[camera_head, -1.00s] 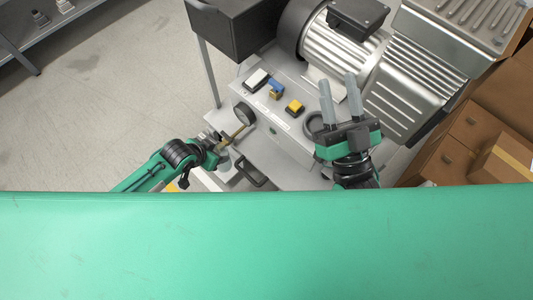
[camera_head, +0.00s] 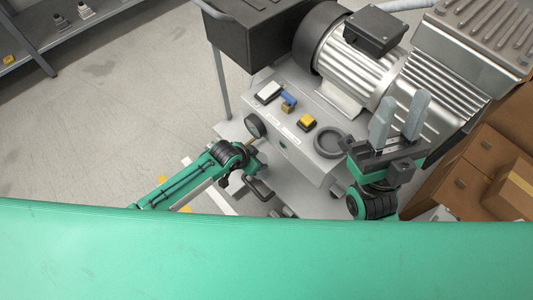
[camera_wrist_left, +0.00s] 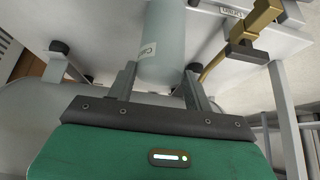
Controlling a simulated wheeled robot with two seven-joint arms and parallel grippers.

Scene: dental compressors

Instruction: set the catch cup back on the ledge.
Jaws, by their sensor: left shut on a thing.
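The catch cup (camera_wrist_left: 163,42), a pale grey cylinder with a small label, is between the fingers of my left gripper (camera_wrist_left: 160,82), which is shut on it. In the head view, my left gripper's fingers and the cup are hidden near the front of the compressor panel. My right gripper (camera_head: 402,108) is open and empty, fingers pointing up the picture, right of a dark ring (camera_head: 328,145) on the panel. I cannot tell for certain which surface is the ledge; a pale grey surface (camera_wrist_left: 110,22) is close behind the cup in the wrist view.
The grey panel (camera_head: 290,125) carries a yellow button (camera_head: 307,121), a blue-handled part (camera_head: 289,98) and a round gauge (camera_head: 255,125). A brass valve (camera_wrist_left: 254,25) is right of the cup. The motor (camera_head: 355,65) and brown boxes (camera_head: 480,150) stand right. Floor at left is open.

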